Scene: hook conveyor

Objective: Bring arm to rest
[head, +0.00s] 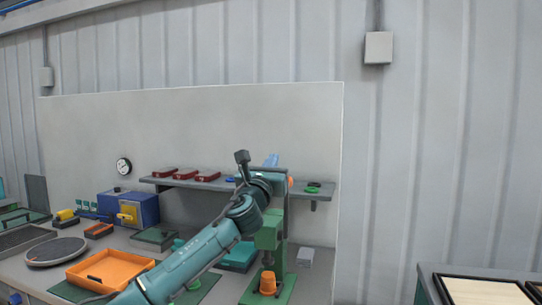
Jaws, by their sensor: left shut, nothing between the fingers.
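My left arm comes in from the bottom and reaches up and right across the bench to the middle of the head view. My left gripper (271,161) is at its far end, in front of the wall shelf and above the green press. It is shut and holds nothing. Its fingers are small and partly hidden by the wrist. My right gripper is not in view.
A grey shelf (325,190) holds several dark red boxes (207,175). A green press (270,236) stands close below my wrist. An orange tray (108,268), a blue box (135,208) and a round grey disc (57,251) are on the bench.

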